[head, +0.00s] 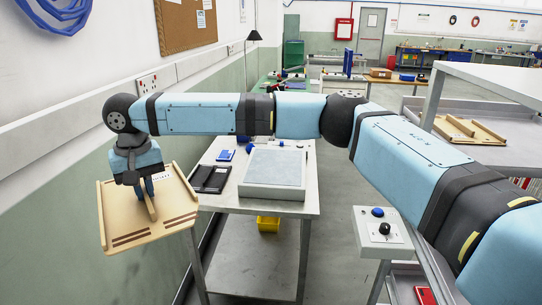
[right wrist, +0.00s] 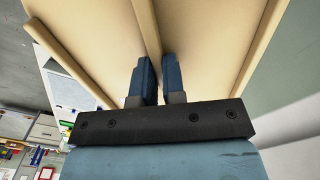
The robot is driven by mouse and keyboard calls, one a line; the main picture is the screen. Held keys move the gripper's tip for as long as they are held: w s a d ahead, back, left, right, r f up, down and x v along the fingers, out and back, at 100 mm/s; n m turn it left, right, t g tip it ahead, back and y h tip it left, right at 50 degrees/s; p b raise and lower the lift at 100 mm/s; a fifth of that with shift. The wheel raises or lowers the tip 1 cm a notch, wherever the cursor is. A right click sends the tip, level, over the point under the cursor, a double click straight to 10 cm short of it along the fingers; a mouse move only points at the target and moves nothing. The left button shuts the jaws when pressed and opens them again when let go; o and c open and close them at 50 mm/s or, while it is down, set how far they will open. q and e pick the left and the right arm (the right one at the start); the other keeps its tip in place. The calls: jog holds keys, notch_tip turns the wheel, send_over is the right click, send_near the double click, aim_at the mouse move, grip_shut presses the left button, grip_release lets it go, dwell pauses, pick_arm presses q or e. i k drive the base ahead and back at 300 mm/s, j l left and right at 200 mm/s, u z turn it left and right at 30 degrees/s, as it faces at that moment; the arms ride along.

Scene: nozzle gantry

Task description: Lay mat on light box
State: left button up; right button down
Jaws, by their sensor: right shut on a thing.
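A tan wooden board (head: 125,222) with raised side rails and a middle rib, the only mat-like thing I hold, hangs at the left of the head view. My right gripper (head: 147,187) is shut on its middle rib. In the right wrist view the two fingers (right wrist: 155,78) grip the rib from both sides, with the board (right wrist: 204,35) spreading around them. The light box (head: 275,169), a low grey box with a pale flat top, sits on the table to the right of the board. Its top looks bare. My left gripper is out of view.
The table (head: 307,211) also carries a black tray (head: 209,179) and a blue item (head: 225,155), left of the light box. The wall (head: 60,200) is close behind the board. A pedestal with knobs (head: 382,228) stands right of the table. A rack (head: 497,155) at right holds a similar board.

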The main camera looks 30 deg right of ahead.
aim_at(276, 164)
jog(key=i+l+z, duration=0.15)
jog(key=i+z, duration=0.25)
jog(key=i, duration=0.15)
jog(key=i+z, duration=0.45)
jog(key=i+l+u, duration=0.1)
jog(key=i, duration=0.35)
jog(key=i+l, duration=0.1)
jog(key=i, duration=0.3)
jog(key=i+l+u, duration=0.15)
jog(key=i, duration=0.3)
jog(key=i+u, duration=0.15)
jog(key=k+l, duration=0.05)
